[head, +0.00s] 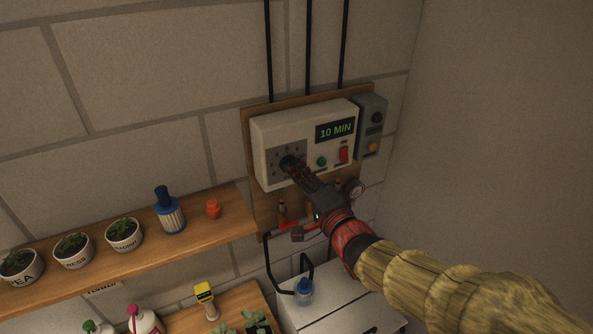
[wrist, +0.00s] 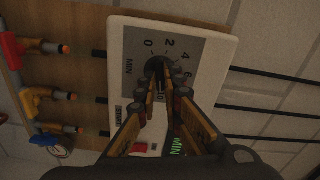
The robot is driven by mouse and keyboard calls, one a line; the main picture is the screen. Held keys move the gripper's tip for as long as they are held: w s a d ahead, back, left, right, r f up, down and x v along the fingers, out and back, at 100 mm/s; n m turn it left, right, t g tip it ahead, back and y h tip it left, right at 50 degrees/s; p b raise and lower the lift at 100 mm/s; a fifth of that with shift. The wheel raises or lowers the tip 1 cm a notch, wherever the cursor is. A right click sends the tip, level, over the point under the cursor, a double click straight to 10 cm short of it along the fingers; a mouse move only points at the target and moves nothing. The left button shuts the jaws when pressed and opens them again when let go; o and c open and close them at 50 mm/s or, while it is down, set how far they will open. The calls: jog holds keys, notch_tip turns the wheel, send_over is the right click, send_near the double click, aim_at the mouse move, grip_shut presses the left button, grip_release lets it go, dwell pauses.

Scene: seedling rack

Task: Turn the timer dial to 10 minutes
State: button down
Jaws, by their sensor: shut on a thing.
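The white timer box (head: 275,128) is mounted on a wooden board on the wall. Its green display (head: 335,131) reads 10 MIN. The dark timer dial (head: 287,162) sits on a grey scale plate at the box's left side. My gripper (head: 291,167) reaches up from the lower right, its fingers closed around the dial. In the wrist view the fingers (wrist: 166,82) meet at the dial (wrist: 154,66), with 0, 2, 4 and 6 visible on the scale plate (wrist: 135,45). The fingers hide the dial's pointer and other numbers.
A green button (head: 322,161) and red switch (head: 344,154) sit right of the dial. A grey box (head: 371,125) adjoins the timer. Valves and a gauge (head: 354,188) are below. A wooden shelf (head: 190,241) with pots and a blue bottle (head: 170,212) is at left.

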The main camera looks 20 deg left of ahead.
jog(key=shift+f, duration=0.2)
dwell(0.3)
jog(key=c, duration=1.9)
grip_release()
jog(key=shift+r, duration=0.15)
jog(key=v, duration=1.2)
jog(key=shift+w, duration=0.1)
